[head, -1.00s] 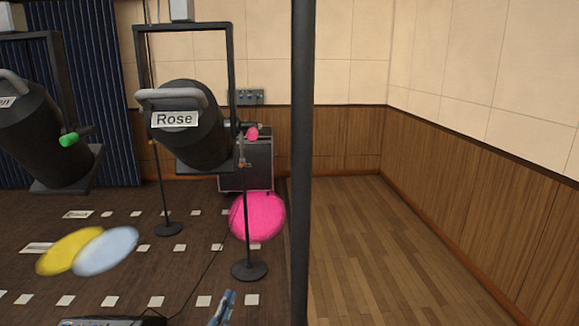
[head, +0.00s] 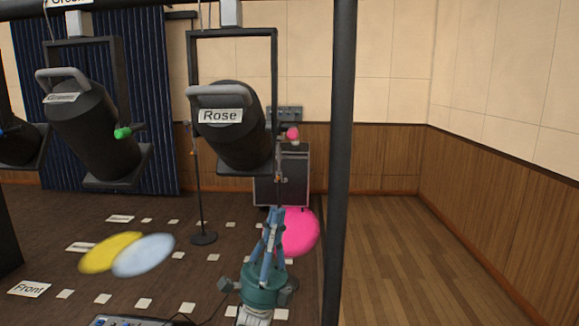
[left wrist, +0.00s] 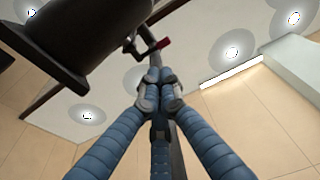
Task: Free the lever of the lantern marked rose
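The lantern marked Rose (head: 232,140) is a black can in a hanging yoke. Its lever shows as a rose-pink knob (head: 292,133) at the can's right side. In the left wrist view, a dark can (left wrist: 85,35) fills the upper left, with a metal shaft and the red knob (left wrist: 163,43) beside it. My left gripper (head: 276,211) points up below the lantern and its knob, apart from both. Its blue fingers come together at the tips, and I see nothing between them; the tips also show in the left wrist view (left wrist: 160,84). My right gripper is not in view.
A lantern marked Green (head: 95,130) hangs to the left with a green knob. A dark upright pole (head: 341,180) stands to the right of my left gripper. A microphone stand (head: 203,237) stands below Rose. A pink light spot (head: 302,236) lies behind the gripper. The wooden floor at right is clear.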

